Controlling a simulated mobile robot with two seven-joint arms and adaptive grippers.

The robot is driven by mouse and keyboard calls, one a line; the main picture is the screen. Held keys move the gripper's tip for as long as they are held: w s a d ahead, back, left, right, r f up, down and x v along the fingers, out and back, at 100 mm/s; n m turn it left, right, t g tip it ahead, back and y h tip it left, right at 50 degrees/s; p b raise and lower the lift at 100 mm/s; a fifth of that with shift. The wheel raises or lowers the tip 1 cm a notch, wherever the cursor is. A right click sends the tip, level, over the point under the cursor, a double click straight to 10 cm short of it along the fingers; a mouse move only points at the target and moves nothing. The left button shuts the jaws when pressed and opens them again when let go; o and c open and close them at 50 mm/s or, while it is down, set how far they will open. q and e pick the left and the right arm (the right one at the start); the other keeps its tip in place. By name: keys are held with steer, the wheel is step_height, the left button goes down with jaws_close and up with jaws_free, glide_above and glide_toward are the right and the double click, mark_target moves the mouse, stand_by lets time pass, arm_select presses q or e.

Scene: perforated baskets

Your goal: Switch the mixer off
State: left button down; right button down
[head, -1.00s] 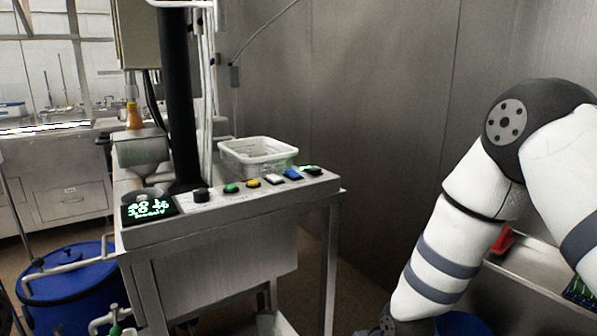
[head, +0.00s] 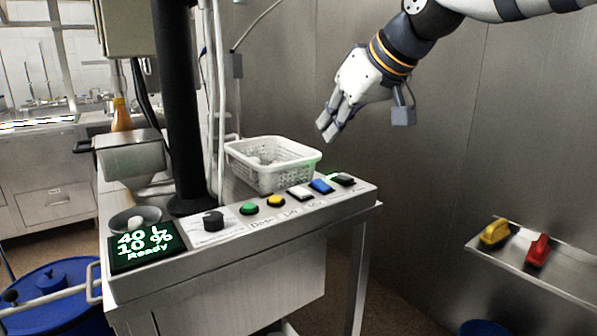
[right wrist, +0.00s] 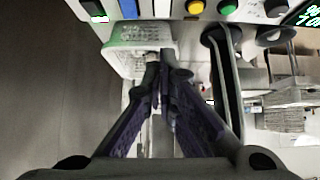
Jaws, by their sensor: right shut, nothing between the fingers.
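The mixer's control panel (head: 240,233) has a dark screen (head: 143,247) reading "40 L 10 % Ready" in green. Along it sit a black knob (head: 213,220) and green (head: 250,208), yellow (head: 276,201), white (head: 300,193), blue (head: 321,186) and black (head: 342,179) buttons. A green light glows by the black button. My right gripper (head: 328,130) is shut and empty, pointing down, above and behind the panel's right end, apart from the buttons.
A white perforated basket (head: 270,167) stands just behind the buttons, near my right fingertips. A black column (head: 176,110) and pale pipes rise left of it. A metal wall is behind. A shelf at the right holds yellow (head: 495,233) and red (head: 538,250) items.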

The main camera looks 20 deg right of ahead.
steer(key=shift+s+f, duration=0.1)
steer(key=shift+x, duration=0.9)
steer(key=shift+w+a+r, duration=0.25)
steer(key=shift+w+r, duration=0.15)
steer(key=shift+w, duration=0.2)
